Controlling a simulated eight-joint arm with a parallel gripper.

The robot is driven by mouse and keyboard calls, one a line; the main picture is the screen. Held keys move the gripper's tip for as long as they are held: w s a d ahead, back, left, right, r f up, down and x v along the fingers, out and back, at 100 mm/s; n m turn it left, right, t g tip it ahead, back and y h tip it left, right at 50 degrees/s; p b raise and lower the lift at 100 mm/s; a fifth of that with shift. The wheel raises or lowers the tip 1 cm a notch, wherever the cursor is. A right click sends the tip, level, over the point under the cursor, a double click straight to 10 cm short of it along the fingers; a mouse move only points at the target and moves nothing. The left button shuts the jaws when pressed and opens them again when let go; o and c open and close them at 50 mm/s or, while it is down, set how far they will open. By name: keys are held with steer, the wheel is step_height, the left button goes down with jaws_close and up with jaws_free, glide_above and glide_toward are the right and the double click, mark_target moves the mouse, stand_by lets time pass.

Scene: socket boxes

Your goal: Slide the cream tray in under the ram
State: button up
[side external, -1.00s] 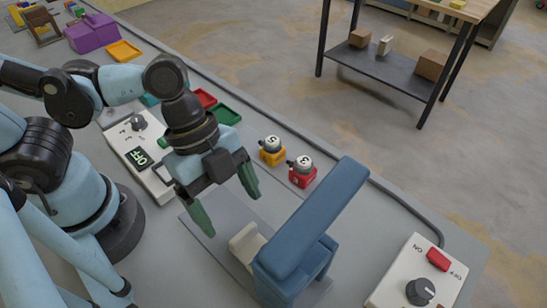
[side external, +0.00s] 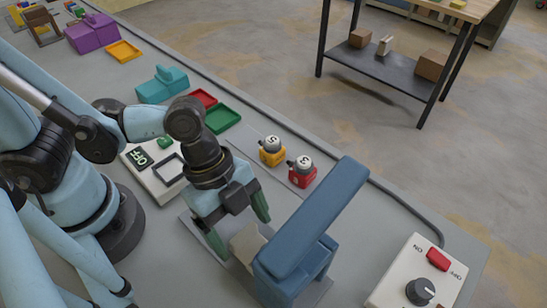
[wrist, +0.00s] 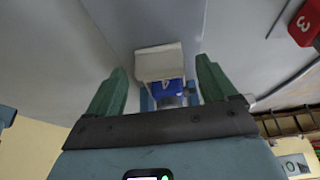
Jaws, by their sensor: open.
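The cream tray (side external: 246,241) lies on a grey plate (side external: 197,231) at the near-left side of the blue press (side external: 312,220). The press body hides part of the tray. The ram itself cannot be made out under the blue top arm. My gripper (side external: 241,232) is open, with its green fingers low on either side of the tray's outer end. In the wrist view the tray (wrist: 158,60) sits between the two open fingers, with gaps on both sides. A blue part (wrist: 168,90) shows just beyond it.
Yellow (side external: 271,151) and red (side external: 302,172) numbered blocks stand behind the press. A white switch box (side external: 417,275) is at the right, and another white box (side external: 155,168) with an OFF display is beside my arm. Green (side external: 222,118) and red (side external: 203,98) trays lie farther back.

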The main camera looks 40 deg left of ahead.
mark_target(257, 242)
steer(key=c, duration=1.5)
steer(key=shift+d, duration=2.15)
steer(key=o, duration=1.5)
steer(key=shift+a+r, duration=0.1)
steer(key=shift+a, duration=0.05)
steer(key=v, duration=1.2)
